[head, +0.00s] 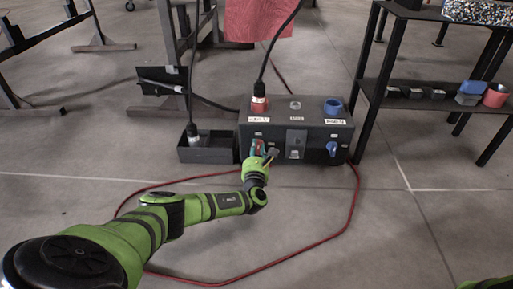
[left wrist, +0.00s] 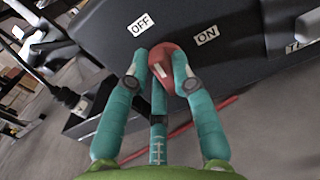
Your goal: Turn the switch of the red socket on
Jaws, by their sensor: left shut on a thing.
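The dark socket box (head: 318,133) stands on the floor. The red socket (head: 259,104) is on its top left, with a plug and black cable in it. My left gripper (head: 258,148) is at the box's front, below the red socket. In the left wrist view its teal fingers (left wrist: 160,68) are shut around the red switch (left wrist: 168,56), which has a pale mark on it. An OFF label (left wrist: 141,24) and an ON label (left wrist: 207,36) are beside the switch. I cannot tell clearly which label the switch points to. My right gripper is out of view.
A blue socket (head: 333,106) and blue switch (head: 332,149) are on the box's right side. A black open bin (head: 208,154) stands left of it. A dark shelf (head: 400,108) stands at the right. A red cable (head: 352,208) loops over the floor in front.

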